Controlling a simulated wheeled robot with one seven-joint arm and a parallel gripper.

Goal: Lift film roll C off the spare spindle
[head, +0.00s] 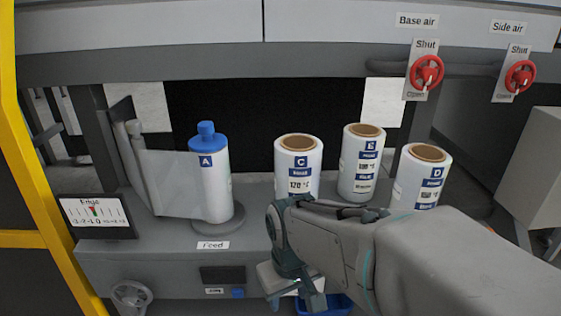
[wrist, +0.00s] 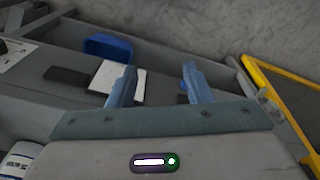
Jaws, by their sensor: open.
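Film roll C (head: 298,160) is a white upright roll with a brown core, a blue C label and "120" print. It stands on the grey shelf in the head view, left of rolls E and D. Whatever spindle is under it is hidden. My gripper (head: 295,285) is in front of and below roll C, its fingers pointing down and apart from the roll. In the wrist view my gripper (wrist: 158,85) is open, with nothing between its fingers. A white roll (wrist: 18,160) shows partly at the lower left there; its letter cannot be read.
Roll E (head: 361,165) and roll D (head: 421,178) stand close to the right of C. Roll A (head: 211,185) sits on the feed spindle with a blue cap. A blue bin (head: 338,305) is low in front, also in the wrist view (wrist: 108,47). Red valves (head: 426,71) hang above.

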